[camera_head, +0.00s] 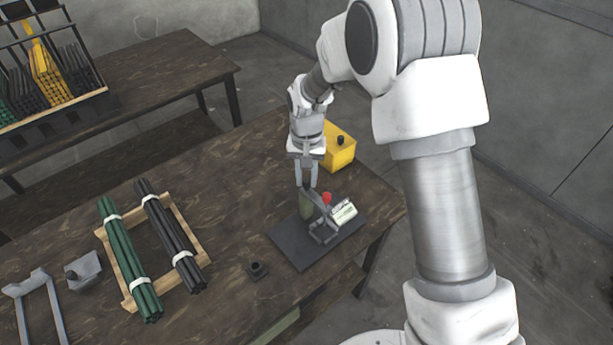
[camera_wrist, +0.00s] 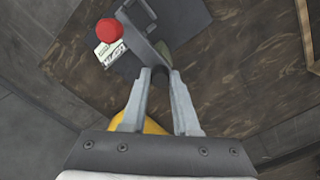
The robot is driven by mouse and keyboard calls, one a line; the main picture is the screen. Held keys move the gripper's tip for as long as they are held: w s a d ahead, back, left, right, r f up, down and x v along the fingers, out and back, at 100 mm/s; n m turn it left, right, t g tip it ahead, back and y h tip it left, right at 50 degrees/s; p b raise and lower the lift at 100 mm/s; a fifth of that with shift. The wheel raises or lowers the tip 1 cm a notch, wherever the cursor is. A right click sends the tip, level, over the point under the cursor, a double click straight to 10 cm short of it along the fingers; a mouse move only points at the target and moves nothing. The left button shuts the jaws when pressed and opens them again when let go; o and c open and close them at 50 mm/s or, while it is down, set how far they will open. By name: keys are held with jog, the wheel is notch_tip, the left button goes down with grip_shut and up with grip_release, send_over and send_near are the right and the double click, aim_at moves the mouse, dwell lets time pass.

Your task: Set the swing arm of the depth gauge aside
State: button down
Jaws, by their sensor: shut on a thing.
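The depth gauge (camera_head: 322,232) stands on a dark mat (camera_head: 292,240) near the right end of the wooden table. It has a red knob (camera_head: 327,198), a pale label plate (camera_head: 344,212) and an olive-green part (camera_head: 306,207). My gripper (camera_head: 307,187) points down above it and is shut on a grey arm-like piece, which appears to be the swing arm (camera_wrist: 141,30). In the wrist view the fingertips (camera_wrist: 160,72) meet at the end of this grey piece, beside the red knob (camera_wrist: 107,31). The exact contact is partly hidden by the fingers.
A yellow box (camera_head: 341,152) stands behind my gripper. A wooden rack (camera_head: 124,262) holds green and black rod bundles at left. A grey block (camera_head: 84,270) and a grey frame (camera_head: 38,295) are at far left.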

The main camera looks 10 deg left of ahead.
jog(key=shift+n, duration=0.3)
jog(key=n, duration=0.3)
jog(key=shift+n+b, duration=0.3)
jog(key=n, duration=0.3)
jog(key=shift+n, duration=0.3)
jog(key=n, duration=0.4)
jog(key=shift+n, duration=0.3)
jog(key=shift+n+p, duration=0.45)
jog(key=shift+n, duration=1.15)
jog(key=c, duration=0.7)
grip_release()
jog(key=shift+o, duration=0.2)
